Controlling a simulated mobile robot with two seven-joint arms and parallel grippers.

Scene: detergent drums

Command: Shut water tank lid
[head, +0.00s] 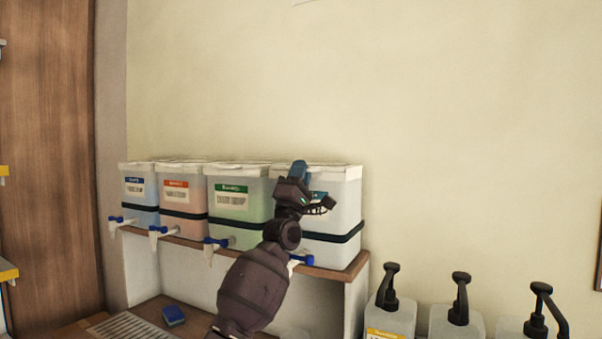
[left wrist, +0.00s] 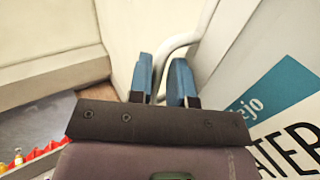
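The water tank (head: 345,208) is the rightmost of a row of translucent tanks on a shelf, with a dark band and a blue-handled tap. In the left wrist view its label (left wrist: 285,92) shows "ATER". Its white lid (head: 335,169) looks flat on top in the head view; whether it is fully shut I cannot tell. My left gripper (head: 299,170) is at the tank's upper front left, fingers pointing up near the lid edge. In the left wrist view its blue fingers (left wrist: 162,80) are apart, with a white curved rim behind or between them. My right gripper is out of view.
Several similar tanks stand to the left, including a green-labelled one (head: 240,193) close beside my gripper. Their taps stick out over the wooden shelf edge (head: 335,272). Pump bottles (head: 458,318) stand at lower right. A blue sponge (head: 173,315) lies below. The wall above is clear.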

